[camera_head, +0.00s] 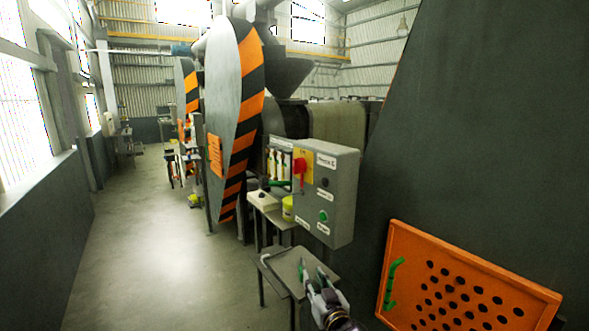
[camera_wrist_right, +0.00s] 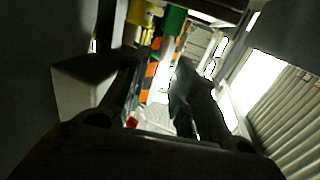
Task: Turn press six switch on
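A grey control box (camera_head: 342,205) hangs near the centre of the head view, with a label at its top that seems to read as a press number. On its front is a red rotary switch (camera_head: 300,167) on a yellow plate, its handle roughly upright. A green button (camera_head: 323,215) and a dark knob (camera_head: 324,182) sit on the same face. My right gripper (camera_head: 311,271) is below the box, over a small stand, apart from the switch. Its fingers are spread and empty, as the right wrist view (camera_wrist_right: 160,82) also shows. My left gripper is not in view.
A small metal stand (camera_head: 283,262) is under the box. A shelf with a yellow container (camera_head: 288,208) is left of it. An orange perforated panel (camera_head: 460,285) stands at the right. A striped guard (camera_head: 235,110) rises behind. The floor at left is clear.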

